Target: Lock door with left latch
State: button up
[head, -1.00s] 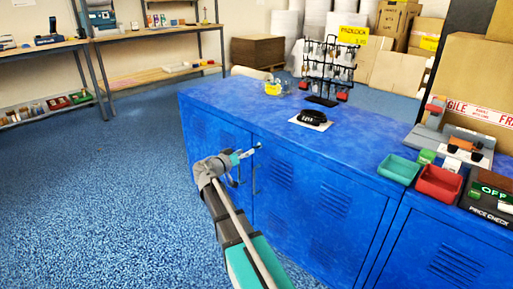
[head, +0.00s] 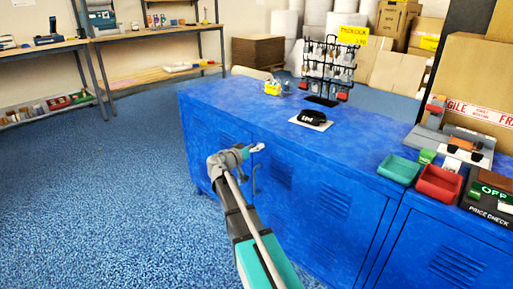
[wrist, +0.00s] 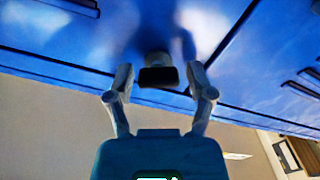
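The blue metal cabinet has a left door (head: 215,150) and a right door (head: 310,215), both looking closed in the head view. My gripper (head: 252,150) is at the top of the seam between them, just below the cabinet top's front edge. In the wrist view my gripper (wrist: 160,82) is open, its two fingers spread. A small latch knob, pale with a dark end (wrist: 158,76), shows between the fingertips, with gaps on both sides. I cannot tell whether the latch is turned. A vertical handle (head: 255,180) is below my gripper.
On the cabinet top (head: 235,105) stand a black padlock rack (head: 328,70), a dark item on a white card (head: 312,118), and green (head: 399,169) and red (head: 439,183) trays. Blue floor (head: 110,200) is clear on the left.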

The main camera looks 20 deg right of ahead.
jog(key=c, duration=0.6)
jog(key=shift+d, duration=0.15)
grip_shut()
jog(key=shift+a, duration=0.2)
jog(key=shift+n, duration=0.3)
jog(key=n, duration=0.5)
jog(key=shift+w, duration=0.1)
jog(key=n, duration=0.4)
jog(key=shift+f, duration=0.1)
jog(key=shift+n, duration=1.8)
